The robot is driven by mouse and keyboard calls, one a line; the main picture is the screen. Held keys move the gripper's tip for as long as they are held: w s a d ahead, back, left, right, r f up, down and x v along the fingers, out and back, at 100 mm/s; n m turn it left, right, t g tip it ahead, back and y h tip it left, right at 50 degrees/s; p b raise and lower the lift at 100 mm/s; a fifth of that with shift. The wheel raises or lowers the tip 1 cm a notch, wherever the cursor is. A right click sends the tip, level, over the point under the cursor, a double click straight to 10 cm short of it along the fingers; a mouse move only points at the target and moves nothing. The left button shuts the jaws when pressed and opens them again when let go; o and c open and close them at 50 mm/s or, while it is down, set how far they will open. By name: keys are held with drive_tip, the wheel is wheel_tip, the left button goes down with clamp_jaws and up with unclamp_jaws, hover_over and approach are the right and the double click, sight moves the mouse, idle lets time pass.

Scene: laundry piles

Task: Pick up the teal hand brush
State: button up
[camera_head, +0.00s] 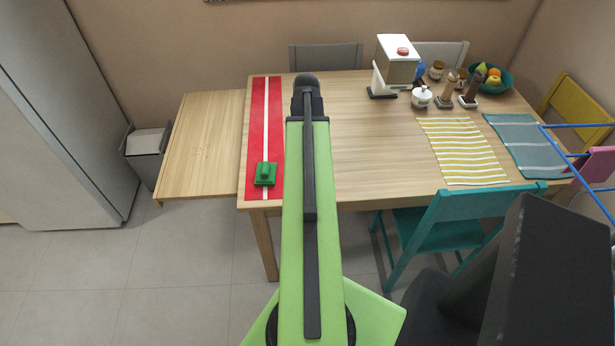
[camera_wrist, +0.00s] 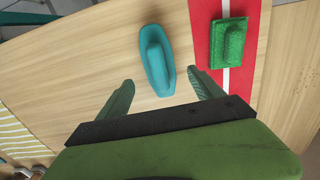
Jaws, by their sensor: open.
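The teal hand brush (camera_wrist: 156,62) lies on the wooden table in the wrist view, beside the red runner. It is a long oval with a raised handle, pointing away from my gripper. My gripper (camera_wrist: 160,76) is open and empty, with one green finger on each side of the brush's near end in the picture. How high the fingers are above the table, I cannot tell. In the head view the teal brush does not show; my arm covers part of the table there.
A green brush-like block (camera_head: 265,175) sits on the red runner (camera_head: 257,130), also in the wrist view (camera_wrist: 228,43), close to my right-hand finger. A coffee machine (camera_head: 397,65), a white pot (camera_head: 421,97), a fruit bowl (camera_head: 492,80) and striped mats (camera_head: 461,151) occupy the table's right side.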

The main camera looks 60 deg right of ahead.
wheel_tip(320, 180, down, 9)
drive_tip(key=b, duration=0.7)
drive_tip(key=shift+a+r, duration=0.1)
drive_tip(key=shift+r, duration=0.25)
drive_tip(key=c, duration=1.5)
drive_tip(key=shift+r+p, duration=0.1)
drive_tip(key=shift+p, duration=0.2)
drive_tip(key=r+p, duration=0.2)
drive_tip(key=s+r+p, duration=0.1)
drive_tip(key=r+p, duration=0.2)
drive_tip(key=shift+r, duration=0.1)
drive_tip(key=s+r+p, duration=0.2)
drive_tip(key=s, duration=0.1)
drive_tip(key=s+d+r+p, duration=0.1)
drive_tip(key=s+p, duration=0.1)
drive_tip(key=s, duration=0.2)
drive_tip(key=s+d+r+p, duration=0.1)
drive_tip(key=s+r, duration=0.1)
drive_tip(key=s, duration=0.1)
drive_tip(key=shift+s+d+r+p, duration=0.15)
drive_tip(key=shift+s+r+p, duration=0.15)
drive_tip(key=shift+r+p, duration=0.1)
drive_tip(key=shift+f, duration=0.1)
